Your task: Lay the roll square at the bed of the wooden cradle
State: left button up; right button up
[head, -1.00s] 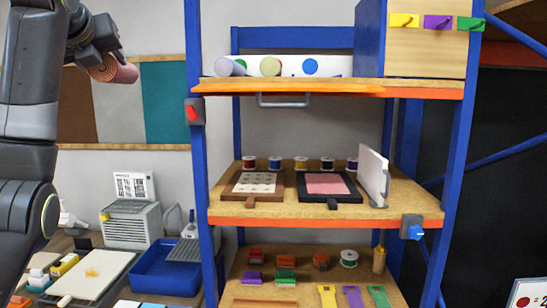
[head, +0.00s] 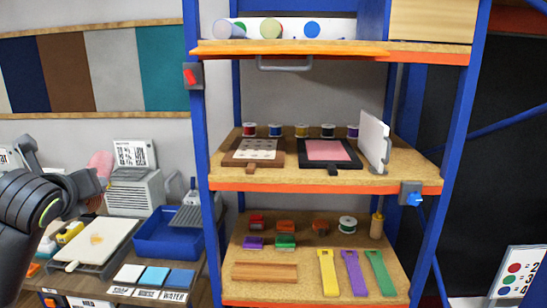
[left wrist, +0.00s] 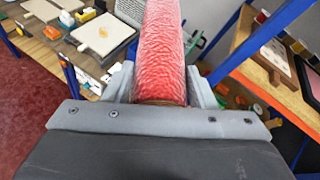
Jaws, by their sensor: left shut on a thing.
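My left gripper (head: 92,183) is at the left of the head view, over the side bench. It is shut on a pink-red textured roll (head: 100,162). In the left wrist view the roll (left wrist: 162,45) stands up between the two grey fingers (left wrist: 160,88) and runs off the top edge; its far end is out of frame there. A plain wooden block (head: 265,271), which looks like the wooden cradle, lies at the front left of the lowest shelf. It looks empty, well right of my gripper. My right gripper is not in view.
The blue shelf post (head: 201,150) stands between my left gripper and the shelves. Yellow, purple and green tags (head: 351,272) lie right of the block; small coloured blocks and a spool (head: 347,224) are behind. A blue bin (head: 168,238) is on the bench.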

pick_arm(q)
jog(key=s+d+f, duration=0.1)
jog(key=s+f, duration=0.5)
jog(key=s, duration=0.1)
jog(key=d+f+m+h, duration=0.2)
jog(key=d+f, duration=0.1)
jog(key=d, duration=0.5)
jog(key=d+f+m+h, duration=0.1)
jog(key=d+f+h, duration=0.15)
jog(key=d, duration=0.55)
notch_tip(320, 180, down, 15)
jog(key=b, duration=1.4)
jog(key=shift+w+m+t, duration=0.3)
jog(key=shift+r+y, duration=0.1)
jog(key=shift+y, duration=0.15)
